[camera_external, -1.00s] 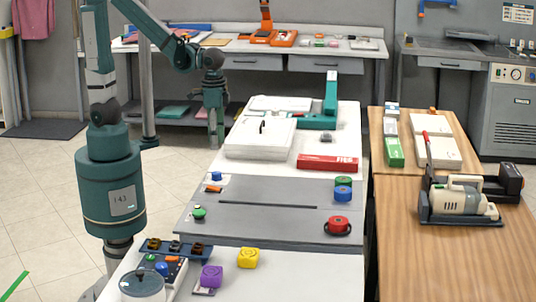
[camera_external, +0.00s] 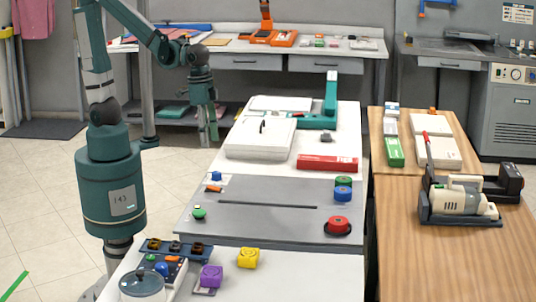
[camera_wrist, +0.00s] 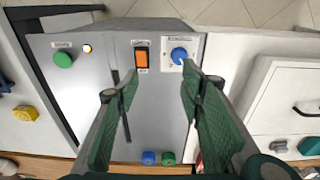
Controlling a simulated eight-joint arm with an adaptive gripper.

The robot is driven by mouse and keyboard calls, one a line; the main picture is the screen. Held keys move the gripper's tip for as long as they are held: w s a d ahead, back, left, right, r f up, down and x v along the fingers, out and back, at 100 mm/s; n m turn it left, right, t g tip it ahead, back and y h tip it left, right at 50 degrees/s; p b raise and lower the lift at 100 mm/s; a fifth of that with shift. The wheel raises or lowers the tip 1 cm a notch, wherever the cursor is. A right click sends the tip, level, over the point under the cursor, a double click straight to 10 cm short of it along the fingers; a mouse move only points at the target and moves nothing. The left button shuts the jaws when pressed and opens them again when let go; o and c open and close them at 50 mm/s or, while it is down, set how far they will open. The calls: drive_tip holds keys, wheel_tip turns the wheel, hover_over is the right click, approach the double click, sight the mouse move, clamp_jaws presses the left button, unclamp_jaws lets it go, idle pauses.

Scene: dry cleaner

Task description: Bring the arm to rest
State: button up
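My arm stands at the left, its teal forearm reaching right with the wrist bent down. My gripper (camera_external: 208,130) hangs fingers-down in the air, left of the white table's far part. In the wrist view, the two green fingers of my gripper (camera_wrist: 160,78) are spread apart with nothing between them. They are above the grey panel (camera_wrist: 90,100), which has a green button (camera_wrist: 63,59), an orange switch (camera_wrist: 141,58) and a blue knob (camera_wrist: 179,54). The gripper appears clear of the panel and touches nothing that I can see.
A white box (camera_external: 258,140) with a black handle, a teal L-shaped press (camera_external: 328,105) and a red box (camera_external: 328,163) are on the white table. A red button (camera_external: 338,224) sits on the panel. Yellow (camera_external: 248,257) and purple (camera_external: 211,276) blocks lie in front. A wooden table (camera_external: 440,260) stands right.

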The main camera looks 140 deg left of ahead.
drive_tip(key=d+r+m+t, duration=0.3)
drive_tip(key=d+r+m, duration=0.1)
drive_tip(key=d, duration=0.8)
drive_tip(key=d+r+m+t, duration=0.3)
drive_tip(key=d+r+m, duration=0.1)
drive_tip(key=d, duration=0.8)
drive_tip(key=shift+w+r+m+h, duration=0.15)
drive_tip(key=shift+r+m+h, duration=0.2)
drive_tip(key=shift+r, duration=0.3)
